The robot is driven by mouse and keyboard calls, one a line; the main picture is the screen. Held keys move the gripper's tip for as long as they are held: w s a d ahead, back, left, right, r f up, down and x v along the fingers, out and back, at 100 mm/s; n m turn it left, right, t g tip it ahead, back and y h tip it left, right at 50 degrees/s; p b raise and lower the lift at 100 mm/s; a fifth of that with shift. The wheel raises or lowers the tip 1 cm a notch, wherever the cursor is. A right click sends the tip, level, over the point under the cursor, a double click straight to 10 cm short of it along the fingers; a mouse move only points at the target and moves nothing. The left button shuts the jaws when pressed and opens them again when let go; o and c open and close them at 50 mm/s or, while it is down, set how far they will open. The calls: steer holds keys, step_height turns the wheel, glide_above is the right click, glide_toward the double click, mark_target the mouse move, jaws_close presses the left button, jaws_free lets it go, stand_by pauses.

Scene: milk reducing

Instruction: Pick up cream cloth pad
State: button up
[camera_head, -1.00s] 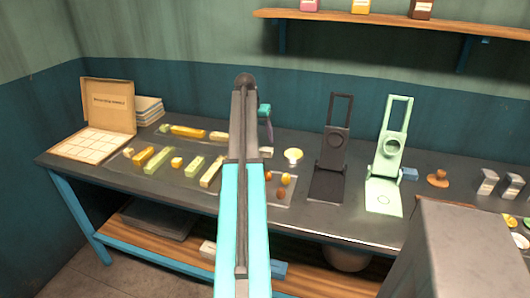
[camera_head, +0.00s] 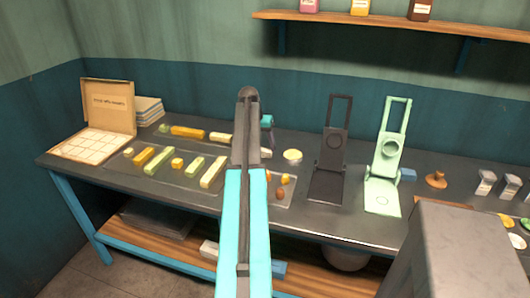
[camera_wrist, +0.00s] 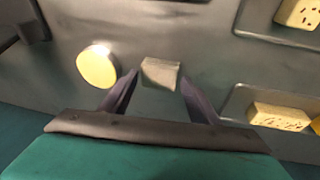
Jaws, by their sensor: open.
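The cream cloth pad (camera_wrist: 161,72) is a small pale block on the dark bench top in the wrist view. It lies between the tips of my gripper (camera_wrist: 158,82), with a gap to each finger. My gripper is open and empty. In the head view a small pale block, likely the pad (camera_head: 266,153), shows just right of my arm, which hides most of the gripper.
A round pale yellow disc (camera_wrist: 98,67) lies close to the left finger in the wrist view. A tray with yellow bars (camera_wrist: 280,116) is at right. A black folding stand (camera_head: 329,183) and a green one (camera_head: 383,197) stand on the bench to the right.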

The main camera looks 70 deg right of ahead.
steer(key=shift+x, duration=0.95)
steer(key=c, duration=0.7)
